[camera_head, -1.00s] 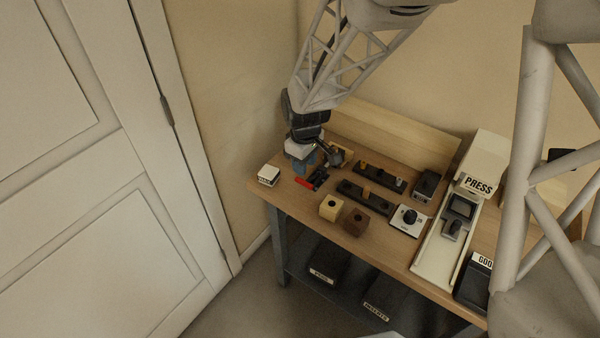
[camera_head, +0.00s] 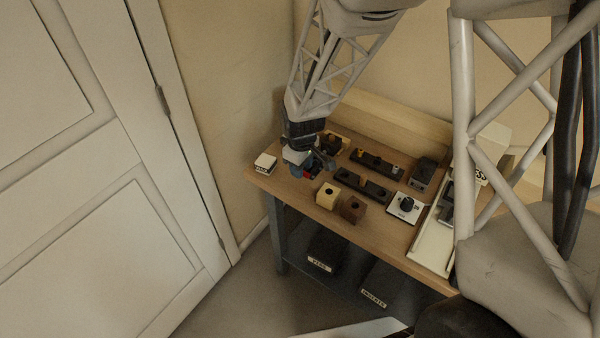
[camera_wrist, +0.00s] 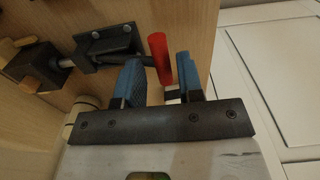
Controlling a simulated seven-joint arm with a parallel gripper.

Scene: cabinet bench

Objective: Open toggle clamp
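The toggle clamp shows in the wrist view as a dark bolted bracket (camera_wrist: 108,42) with a rod reaching left toward a dark block. Its red handle (camera_wrist: 160,58) sticks out to the right of the bracket. My gripper (camera_wrist: 158,72) is open, with blue finger pads on either side of the red handle. A gap shows between the handle and each finger; I cannot tell how deep the handle sits between them.
A dark block with wooden parts (camera_wrist: 32,66) stands left of the clamp. In the head view a white labelled box (camera_head: 265,163) sits at the bench's left corner. A yellow block (camera_head: 328,195) and a brown block (camera_head: 353,209) stand to the right, near the front edge.

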